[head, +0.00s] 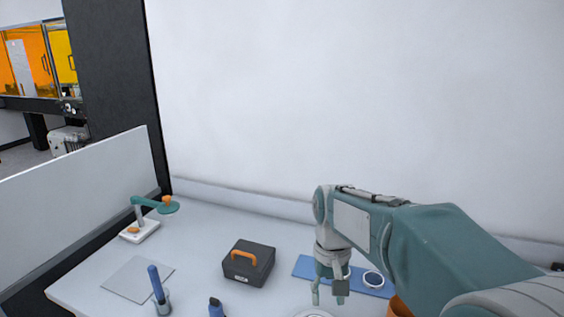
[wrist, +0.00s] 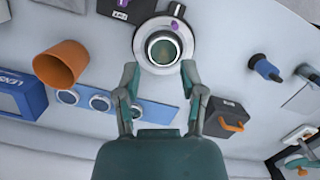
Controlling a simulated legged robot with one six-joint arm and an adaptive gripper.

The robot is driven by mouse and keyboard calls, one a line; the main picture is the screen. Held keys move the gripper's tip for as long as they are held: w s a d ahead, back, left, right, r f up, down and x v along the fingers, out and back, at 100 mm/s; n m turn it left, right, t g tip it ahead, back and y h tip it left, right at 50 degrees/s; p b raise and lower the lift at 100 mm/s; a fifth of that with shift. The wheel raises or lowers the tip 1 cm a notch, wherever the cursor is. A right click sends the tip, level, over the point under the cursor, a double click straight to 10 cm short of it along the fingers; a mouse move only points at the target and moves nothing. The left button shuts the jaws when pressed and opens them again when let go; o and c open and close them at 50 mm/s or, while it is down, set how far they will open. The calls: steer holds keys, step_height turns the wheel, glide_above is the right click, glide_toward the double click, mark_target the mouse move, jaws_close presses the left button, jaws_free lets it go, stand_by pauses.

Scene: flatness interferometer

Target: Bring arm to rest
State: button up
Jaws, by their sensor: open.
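My gripper (head: 328,290) hangs fingers down over the right part of the table in the head view. In the wrist view my gripper (wrist: 160,76) has its two fingers spread wide with nothing between them. Beyond the fingertips stands a round pale device (wrist: 192,50) with a dark green glass face in its middle. Only the device's top edge (head: 313,313) shows at the bottom of the head view. Whether the fingertips touch anything below cannot be told, but they appear apart from the device.
A blue strip with round lenses (wrist: 162,113), an orange cup (wrist: 62,64) and a blue lens box (wrist: 28,92) lie nearby. A dark case (head: 248,266) with orange handle, a blue-handled tool (head: 156,282) and a green-topped stand (head: 140,228) are left. A white wall (head: 350,90) rises behind.

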steer(key=s+d+r+t, duration=0.1)
steer(key=s+d+t, duration=0.2)
steer(key=s, duration=0.5)
steer(key=s+d+r+t, duration=0.2)
steer(key=s+d+t, duration=0.1)
steer(key=s, duration=0.5)
steer(key=shift+r+t, duration=0.3)
steer(key=shift+t, duration=0.5)
steer(key=shift+d, duration=0.1)
stand_by(0.5)
